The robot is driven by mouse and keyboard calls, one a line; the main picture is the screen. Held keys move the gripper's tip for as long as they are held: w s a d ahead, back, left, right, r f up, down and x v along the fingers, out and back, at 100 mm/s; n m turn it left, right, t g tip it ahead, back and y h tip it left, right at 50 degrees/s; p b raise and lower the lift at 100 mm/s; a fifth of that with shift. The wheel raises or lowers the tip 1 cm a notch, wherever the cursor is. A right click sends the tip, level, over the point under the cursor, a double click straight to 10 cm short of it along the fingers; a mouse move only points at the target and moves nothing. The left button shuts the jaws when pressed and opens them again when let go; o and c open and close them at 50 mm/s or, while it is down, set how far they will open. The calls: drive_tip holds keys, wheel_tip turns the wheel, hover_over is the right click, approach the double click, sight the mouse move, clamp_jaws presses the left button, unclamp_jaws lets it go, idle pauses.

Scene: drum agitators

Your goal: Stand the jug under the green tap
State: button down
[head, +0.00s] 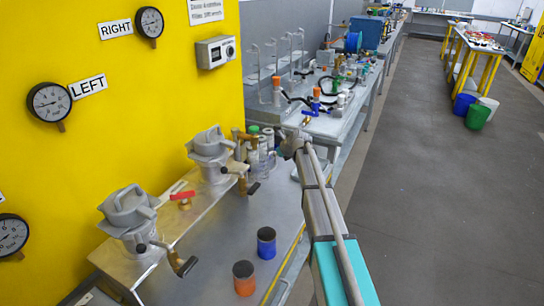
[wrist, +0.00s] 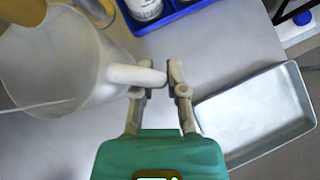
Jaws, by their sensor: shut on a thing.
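A large translucent white jug (wrist: 60,60) fills the upper left of the wrist view, seen from above. Its pale handle (wrist: 128,75) points right, between my gripper's fingers (wrist: 162,79), which are shut on it. In the head view my gripper (head: 291,143) is small, at the far end of my arm, over the far part of the bench. I cannot clearly pick out the jug there among the pale bottles. A small green part (head: 254,129) shows near brass fittings, but I cannot tell whether it is the green tap or a lid.
In the wrist view, a blue crate (wrist: 182,17) with white bottles lies above and a metal tray (wrist: 258,115) to the right. In the head view, two drums (head: 128,212) stand along the yellow wall, with an orange jar (head: 244,280) and a blue jar (head: 266,243) in front.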

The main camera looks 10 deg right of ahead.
drive_tip(key=w, duration=0.1)
drive_tip(key=a+f+b, duration=0.1)
drive_tip(key=w, duration=0.1)
drive_tip(key=shift+w+a+f, duration=0.3)
drive_tip(key=shift+w+f, duration=0.05)
drive_tip(key=shift+f+b, duration=0.55)
drive_tip(key=shift+b, duration=0.3)
drive_tip(key=c, duration=0.7)
unclamp_jaws()
drive_tip(key=shift+r, duration=0.1)
